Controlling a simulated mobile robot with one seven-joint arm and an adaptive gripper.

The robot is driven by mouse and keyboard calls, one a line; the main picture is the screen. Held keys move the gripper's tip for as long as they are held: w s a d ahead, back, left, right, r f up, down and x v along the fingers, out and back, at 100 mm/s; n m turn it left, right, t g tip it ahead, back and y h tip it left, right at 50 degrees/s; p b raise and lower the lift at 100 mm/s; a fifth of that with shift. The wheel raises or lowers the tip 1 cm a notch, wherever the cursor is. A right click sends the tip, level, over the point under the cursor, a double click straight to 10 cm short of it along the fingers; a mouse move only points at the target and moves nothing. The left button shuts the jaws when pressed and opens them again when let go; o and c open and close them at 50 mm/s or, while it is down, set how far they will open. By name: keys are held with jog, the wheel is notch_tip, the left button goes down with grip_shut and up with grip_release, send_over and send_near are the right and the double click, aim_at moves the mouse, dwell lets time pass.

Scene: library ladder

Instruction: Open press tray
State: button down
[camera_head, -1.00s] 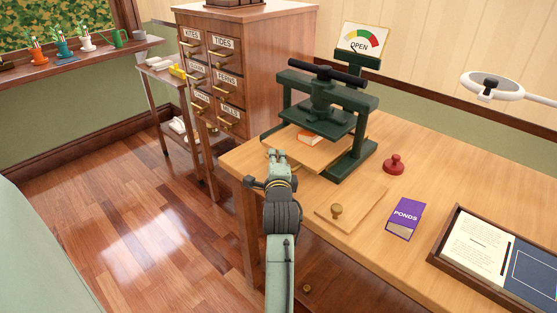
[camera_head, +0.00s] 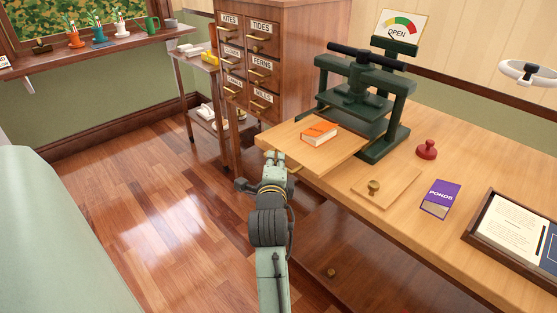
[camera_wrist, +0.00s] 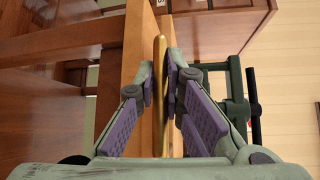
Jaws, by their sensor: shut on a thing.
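The press tray (camera_head: 335,150) is a flat wooden board that sticks out of the green press (camera_head: 362,95) toward the left front. An orange book (camera_head: 319,133) lies on it, clear of the press frame. My gripper (camera_head: 276,158) is at the tray's front edge in the head view. In the wrist view, my gripper (camera_wrist: 163,85) is shut on a brass-coloured handle (camera_wrist: 160,60) beside the tray's wooden edge.
On the table stand a red stamp (camera_head: 427,149), a small board with a brass knob (camera_head: 385,186) and a purple PONDS book (camera_head: 440,198). A framed tray (camera_head: 483,246) lies at the right. A drawer cabinet (camera_head: 285,60) stands behind. The floor at left is clear.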

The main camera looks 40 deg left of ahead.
jog(key=shift+f, duration=0.35)
jog(key=c, duration=1.7)
grip_release()
jog(key=shift+s+r, duration=0.1)
jog(key=shift+r, duration=0.15)
jog(key=shift+s, duration=0.1)
jog(key=v, duration=0.7)
jog(key=shift+s+d+r, duration=0.1)
